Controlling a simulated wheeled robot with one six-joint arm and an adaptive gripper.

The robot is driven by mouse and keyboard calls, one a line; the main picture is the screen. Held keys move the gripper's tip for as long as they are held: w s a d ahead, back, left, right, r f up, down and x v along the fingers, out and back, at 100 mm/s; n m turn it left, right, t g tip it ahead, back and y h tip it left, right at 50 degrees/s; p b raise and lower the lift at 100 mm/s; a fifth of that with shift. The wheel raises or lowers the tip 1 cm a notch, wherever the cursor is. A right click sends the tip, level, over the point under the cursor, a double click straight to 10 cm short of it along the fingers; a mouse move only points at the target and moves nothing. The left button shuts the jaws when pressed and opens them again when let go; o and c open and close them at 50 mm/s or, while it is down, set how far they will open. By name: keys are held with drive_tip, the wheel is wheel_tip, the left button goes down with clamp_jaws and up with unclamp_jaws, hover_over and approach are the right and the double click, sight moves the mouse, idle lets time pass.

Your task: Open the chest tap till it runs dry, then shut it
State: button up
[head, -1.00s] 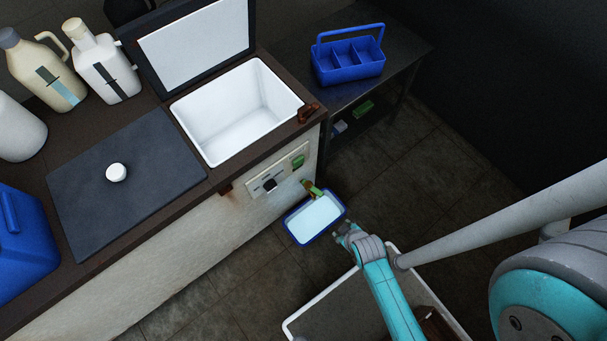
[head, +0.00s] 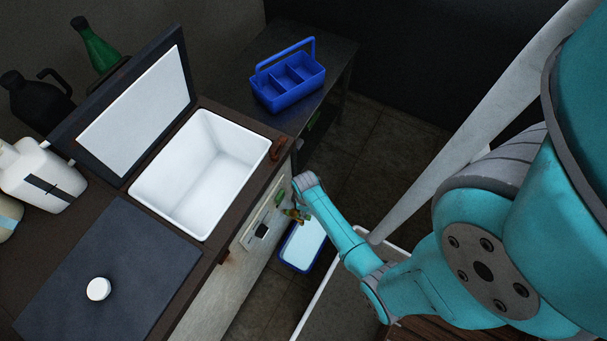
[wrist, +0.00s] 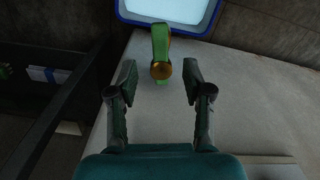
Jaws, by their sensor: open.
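The chest (head: 236,272) stands at the left with its lid raised; its white tub (head: 205,170) looks empty from above. The tap (head: 299,214), with brass body and green lever, is on its front face, partly hidden by my arm. In the wrist view the tap's round brass end (wrist: 161,70) and green lever (wrist: 161,42) lie ahead, between and just beyond the fingertips. My gripper (wrist: 159,78) is open, a finger on each side, apparently touching nothing. A blue tray (head: 281,254) holding pale liquid lies on the floor below. I cannot tell whether the tap runs.
A blue divided caddy (head: 288,84) stands on the dark side table (head: 240,62). A dark panel with a white knob (head: 98,289) and a white jug (head: 42,176) are on the chest's counter. A white-rimmed cart (head: 318,300) is below my arm. Dark floor is free behind.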

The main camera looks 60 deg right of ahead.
sight(298, 215)
drive_tip(key=shift+f, duration=3.9)
drive_tip(key=shift+c, duration=0.3)
clamp_jaws()
